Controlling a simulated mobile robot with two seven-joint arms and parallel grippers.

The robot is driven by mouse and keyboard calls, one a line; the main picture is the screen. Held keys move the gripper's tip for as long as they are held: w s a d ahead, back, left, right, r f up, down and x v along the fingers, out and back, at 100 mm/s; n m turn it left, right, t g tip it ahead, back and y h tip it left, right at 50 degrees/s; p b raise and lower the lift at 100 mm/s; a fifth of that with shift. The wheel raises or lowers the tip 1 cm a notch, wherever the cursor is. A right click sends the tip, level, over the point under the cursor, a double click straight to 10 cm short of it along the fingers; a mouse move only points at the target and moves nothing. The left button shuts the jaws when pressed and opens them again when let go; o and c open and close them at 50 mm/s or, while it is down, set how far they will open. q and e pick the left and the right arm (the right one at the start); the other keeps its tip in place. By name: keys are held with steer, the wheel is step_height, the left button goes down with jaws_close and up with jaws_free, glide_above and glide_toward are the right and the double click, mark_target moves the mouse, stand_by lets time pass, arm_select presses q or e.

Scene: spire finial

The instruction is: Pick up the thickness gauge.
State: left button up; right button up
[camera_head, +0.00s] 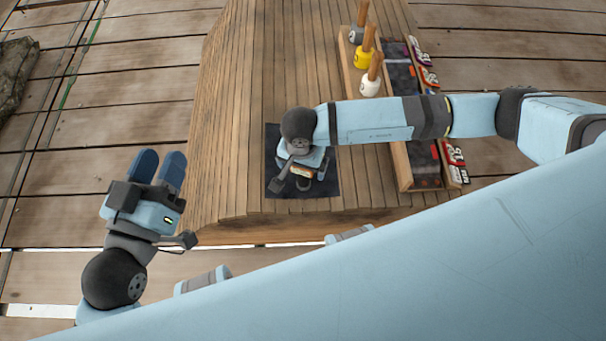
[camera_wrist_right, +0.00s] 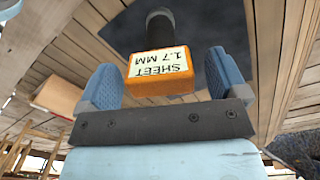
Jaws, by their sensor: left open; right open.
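The thickness gauge (camera_wrist_right: 160,88) shows in the right wrist view as an orange block with a pale label reading "SHEET 1.7 MM" and a dark cylinder behind it. My right gripper (camera_wrist_right: 166,80) is open, with one blue finger on each side of the block and a small gap on both sides. In the head view the right gripper (camera_head: 303,165) is low over a dark mat (camera_head: 274,140), and mostly hides the gauge; a small orange and pale part (camera_head: 302,172) shows. My left gripper (camera_head: 159,165) is open and empty, left of the table.
The wooden slatted table (camera_head: 235,100) is clear left of the mat. A wooden tray (camera_head: 403,165) runs along its right side, with wooden-handled tools, one grey, one yellow (camera_head: 364,57), one white (camera_head: 370,86). Labelled packets (camera_head: 430,77) lie beside it. A rock (camera_head: 15,70) is far left.

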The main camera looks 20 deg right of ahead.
step_height(320, 180, down, 2)
steer(key=shift+f, duration=0.2)
steer(key=c, duration=1.2)
steer(key=shift+r, duration=0.2)
